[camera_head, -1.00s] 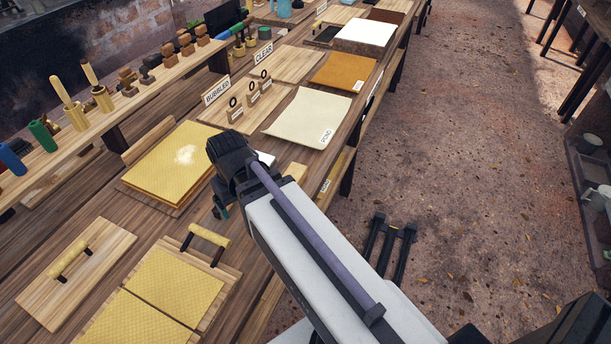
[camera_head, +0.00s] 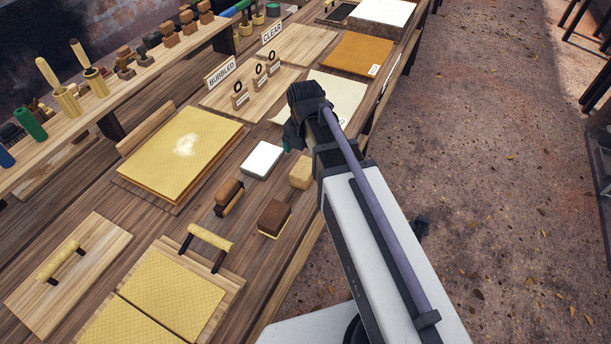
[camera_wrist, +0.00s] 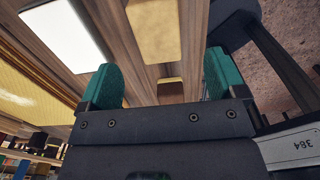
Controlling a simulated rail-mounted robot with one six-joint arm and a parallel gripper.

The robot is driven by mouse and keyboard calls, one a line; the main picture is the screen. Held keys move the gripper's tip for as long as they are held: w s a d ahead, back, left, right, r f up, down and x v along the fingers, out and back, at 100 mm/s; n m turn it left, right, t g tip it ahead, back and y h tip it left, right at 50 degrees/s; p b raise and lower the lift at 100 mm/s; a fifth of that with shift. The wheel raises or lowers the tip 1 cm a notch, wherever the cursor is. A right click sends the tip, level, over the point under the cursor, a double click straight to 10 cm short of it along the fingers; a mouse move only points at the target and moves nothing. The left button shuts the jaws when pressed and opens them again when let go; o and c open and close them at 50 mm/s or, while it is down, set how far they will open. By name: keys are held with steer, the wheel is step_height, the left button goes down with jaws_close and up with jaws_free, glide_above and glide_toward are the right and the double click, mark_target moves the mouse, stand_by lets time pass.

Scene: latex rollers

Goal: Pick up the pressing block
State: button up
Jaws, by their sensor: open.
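Small blocks lie on the wooden bench in the head view: a pale wooden block (camera_head: 301,172) and a brown-topped block (camera_head: 273,218). I cannot tell for sure which is the pressing block. My gripper (camera_head: 290,142) is above the bench, beyond both blocks, and its fingers are mostly hidden by the wrist. In the wrist view my gripper (camera_wrist: 162,75) is open and empty, with green fingers apart. The pale block (camera_wrist: 153,28) shows at the top, and the brown-topped block (camera_wrist: 170,90) shows between the fingers. Neither is touched.
A white slab (camera_head: 262,160) and a brown-handled tool (camera_head: 229,195) lie beside the blocks. A yellow sheet stack (camera_head: 180,150) is to the left. Sign-marked boards and a cream sheet (camera_head: 340,92) lie beyond.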

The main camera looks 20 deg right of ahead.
mark_target(304, 167)
step_height(304, 167, down, 9)
steer(key=b, duration=0.7)
steer(key=shift+w+a+f+b, duration=0.1)
steer(key=shift+a+b, duration=0.05)
steer(key=shift+b, duration=0.15)
steer(key=shift+r, duration=0.25)
steer(key=c, duration=1)
